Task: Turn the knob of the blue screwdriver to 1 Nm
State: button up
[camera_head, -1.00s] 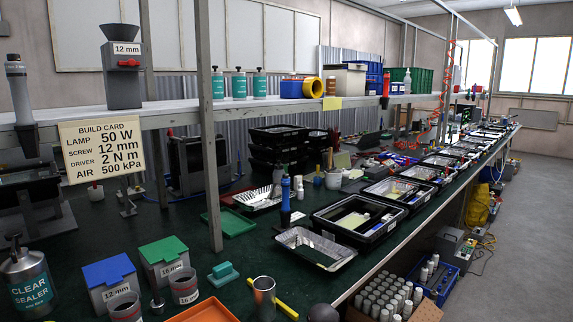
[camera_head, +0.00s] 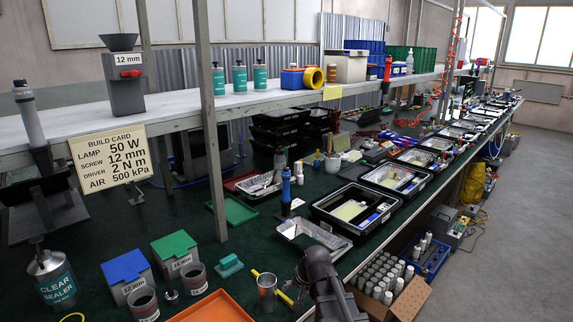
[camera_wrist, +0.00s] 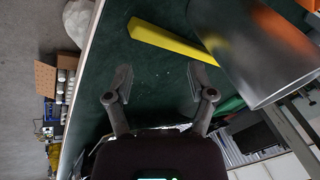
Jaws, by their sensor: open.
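The blue screwdriver (camera_head: 286,187) stands upright in a dark holder on the green bench, behind the silver tray in the head view. Its knob setting is too small to read. The build card (camera_head: 108,158) reads "DRIVER 2 N m". My gripper (camera_wrist: 162,78) is open and empty in the wrist view, over bare green bench top. A yellow bar (camera_wrist: 170,42) and a metal cup (camera_wrist: 265,50) are just beyond and to the right of its fingers. The blue screwdriver is not visible in the wrist view. In the head view my dark arm shows at the bottom, in front of the silver tray.
The silver tray (camera_head: 312,236) and a black tray (camera_head: 330,217) lie near the screwdriver. A metal cup (camera_head: 266,291), a yellow bar (camera_head: 284,292) and an orange tray (camera_head: 215,308) are at the front. A shelf post (camera_head: 212,140) rises left of the screwdriver.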

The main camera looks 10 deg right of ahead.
jog(key=w+a+r+m+t+y, duration=0.2)
jog(key=w+m, duration=0.1)
jog(key=w, duration=0.3)
jog(key=w+a+r+m+t+y, duration=0.1)
jog(key=w+a+r+m+t, duration=0.15)
jog(key=w, duration=0.25)
jog(key=m+t+h+p, duration=0.1)
jog(key=m+t+h, duration=0.65)
jog(key=m, duration=1.85)
send_near(286, 170)
jog(key=shift+s+d+f+t+y, duration=0.5)
jog(key=shift+s+t+y, duration=0.1)
jog(key=shift+s+y, duration=0.1)
jog(key=shift+s+d+f+t+y, duration=0.4)
jog(key=shift+s+d+t+y, duration=0.1)
jog(key=shift+s+t+y, duration=0.2)
jog(key=w, duration=1.3)
jog(key=shift+w+a, duration=0.3)
jog(key=shift+w, duration=0.05)
jog(key=shift+a, duration=0.1)
